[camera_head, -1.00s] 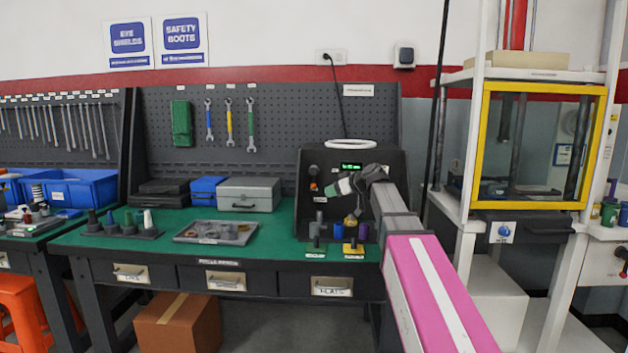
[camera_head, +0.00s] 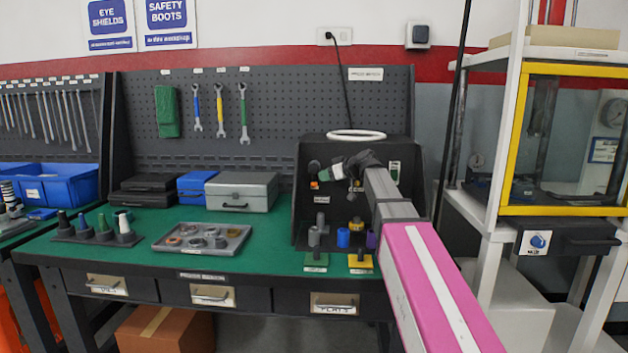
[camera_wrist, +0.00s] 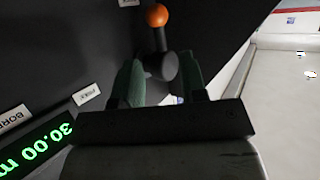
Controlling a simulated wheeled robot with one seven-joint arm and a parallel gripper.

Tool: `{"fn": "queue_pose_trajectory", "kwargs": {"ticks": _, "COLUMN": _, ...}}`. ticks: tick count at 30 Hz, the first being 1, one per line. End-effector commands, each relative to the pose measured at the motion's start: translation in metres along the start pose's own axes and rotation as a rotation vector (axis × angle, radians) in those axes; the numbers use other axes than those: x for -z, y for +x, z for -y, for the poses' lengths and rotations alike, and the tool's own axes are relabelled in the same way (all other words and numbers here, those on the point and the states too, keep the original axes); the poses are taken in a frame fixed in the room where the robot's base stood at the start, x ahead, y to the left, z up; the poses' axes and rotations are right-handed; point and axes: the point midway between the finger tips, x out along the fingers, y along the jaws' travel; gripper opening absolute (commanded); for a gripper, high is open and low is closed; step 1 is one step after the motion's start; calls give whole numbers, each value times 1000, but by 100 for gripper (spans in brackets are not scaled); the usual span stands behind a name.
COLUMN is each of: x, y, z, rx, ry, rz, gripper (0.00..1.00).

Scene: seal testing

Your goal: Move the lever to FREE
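A lever (camera_wrist: 158,40) with an orange ball (camera_wrist: 157,15) and a dark round hub stands on the dark panel in the wrist view. It points up in that picture. My gripper (camera_wrist: 161,66) has two dark green fingers, open, one on each side of the hub. Whether either finger touches it, I cannot tell. A small white label (camera_wrist: 86,95) lies left of the lever; its word is too blurred to be sure.
A lit green display (camera_wrist: 38,146) is at lower left in the wrist view. Small parts, including a blue cylinder (camera_head: 343,238), stand below my arm. A grey tray (camera_head: 160,243) and grey case (camera_head: 242,192) are left on the green bench. A yellow-framed cabinet (camera_head: 510,135) stands right.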

Motion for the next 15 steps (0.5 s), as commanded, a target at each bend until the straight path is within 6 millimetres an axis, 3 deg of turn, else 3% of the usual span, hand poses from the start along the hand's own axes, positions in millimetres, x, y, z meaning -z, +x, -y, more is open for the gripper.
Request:
{"fn": "queue_pose_trajectory", "kwargs": {"ticks": 6, "x": 0, "y": 42, "z": -1, "rx": 2, "ry": 0, "rz": 1, "gripper": 39}}
{"fn": "queue_pose_trajectory", "kwargs": {"ticks": 15, "x": 0, "y": 70, "z": -1, "rx": 0, "ry": 0, "rz": 0, "gripper": 39}}
